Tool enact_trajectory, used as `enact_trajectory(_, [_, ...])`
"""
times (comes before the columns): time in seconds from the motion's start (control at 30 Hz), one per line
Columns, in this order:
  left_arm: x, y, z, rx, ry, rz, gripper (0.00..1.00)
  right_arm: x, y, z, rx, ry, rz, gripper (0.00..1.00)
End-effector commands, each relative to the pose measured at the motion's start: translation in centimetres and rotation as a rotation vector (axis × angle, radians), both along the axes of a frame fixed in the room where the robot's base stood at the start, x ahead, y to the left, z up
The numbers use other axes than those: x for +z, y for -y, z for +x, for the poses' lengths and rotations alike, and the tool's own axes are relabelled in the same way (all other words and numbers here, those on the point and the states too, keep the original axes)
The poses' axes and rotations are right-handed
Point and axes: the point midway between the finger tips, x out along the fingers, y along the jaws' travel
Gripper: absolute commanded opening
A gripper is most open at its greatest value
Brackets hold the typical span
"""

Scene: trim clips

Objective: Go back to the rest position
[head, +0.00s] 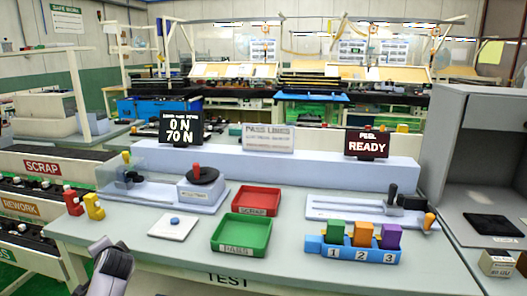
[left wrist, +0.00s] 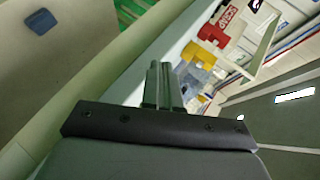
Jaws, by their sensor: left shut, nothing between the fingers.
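My left gripper (left wrist: 163,84) is shut and empty in the left wrist view, its two fingers together. In the head view my left arm comes up at the lower left, at the front edge of the test table (head: 290,268). A blue rack (head: 312,245) numbered 1, 2, 3 holds a green clip (head: 335,229), an orange clip (head: 362,234) and a purple clip (head: 390,236). The red SCRAP tray (head: 257,200) and green PASS tray (head: 241,235) look empty. My right gripper is not in view.
Red (head: 73,203) and yellow (head: 94,206) pieces stand at the table's left end, beyond my left arm. Displays read "0 N 70 N" and "READY".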

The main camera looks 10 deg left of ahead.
Motion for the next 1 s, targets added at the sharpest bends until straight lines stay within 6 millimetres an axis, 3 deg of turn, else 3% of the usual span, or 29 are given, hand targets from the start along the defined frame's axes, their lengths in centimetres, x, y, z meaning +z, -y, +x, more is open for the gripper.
enact_trajectory(0.03, [-2.1,1.0,-1.1,-0.032,0.011,-0.023,0.00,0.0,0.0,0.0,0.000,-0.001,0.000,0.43])
enact_trajectory(0.2, [-7.7,5.4,-4.5,-0.142,0.073,-0.142,0.00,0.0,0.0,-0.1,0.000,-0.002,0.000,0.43])
enact_trajectory(0.37, [-12.2,10.1,-9.0,-0.231,0.119,-0.300,0.00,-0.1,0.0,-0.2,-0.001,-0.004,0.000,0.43])
enact_trajectory(0.5, [-15.3,14.7,-13.8,-0.286,0.150,-0.475,0.00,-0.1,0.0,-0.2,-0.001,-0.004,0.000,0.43])
enact_trajectory(0.63, [-17.2,19.0,-18.9,-0.313,0.170,-0.658,0.00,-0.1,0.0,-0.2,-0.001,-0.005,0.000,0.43])
enact_trajectory(0.8, [-17.9,23.7,-24.9,-0.304,0.192,-0.890,0.00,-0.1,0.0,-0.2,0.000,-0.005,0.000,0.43])
enact_trajectory(1.0, [-17.6,26.5,-28.7,-0.273,0.207,-1.048,0.00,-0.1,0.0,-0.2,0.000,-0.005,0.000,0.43])
